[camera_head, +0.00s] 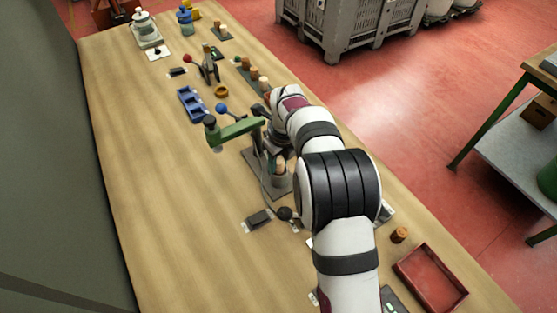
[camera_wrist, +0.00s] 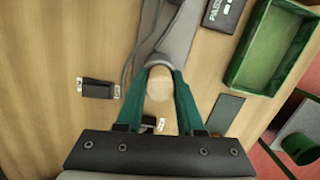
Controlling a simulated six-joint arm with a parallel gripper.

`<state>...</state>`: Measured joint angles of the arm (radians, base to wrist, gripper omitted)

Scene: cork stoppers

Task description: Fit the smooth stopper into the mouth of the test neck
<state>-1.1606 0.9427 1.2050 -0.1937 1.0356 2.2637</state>
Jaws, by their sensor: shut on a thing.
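In the wrist view, my gripper (camera_wrist: 160,75) has its two green fingers closed on the sides of a pale, round-topped cork stopper (camera_wrist: 158,88). I see the stopper from above. Whether its surface is smooth cannot be told. A long grey plate (camera_wrist: 176,42) lies beyond the fingertips. In the head view, my arm hides most of the gripper and the area around it. A stand with a green arm (camera_head: 235,130) and a grey base stands beside my arm. I cannot clearly make out the test neck's mouth or whether the held stopper touches it.
In the wrist view, a green-walled tray (camera_wrist: 238,70) is at upper right, with a dark label box (camera_wrist: 222,12) near it. In the head view, a red tray (camera_head: 455,302) and a loose cork (camera_head: 400,234) are near the right edge. The table's left side is clear.

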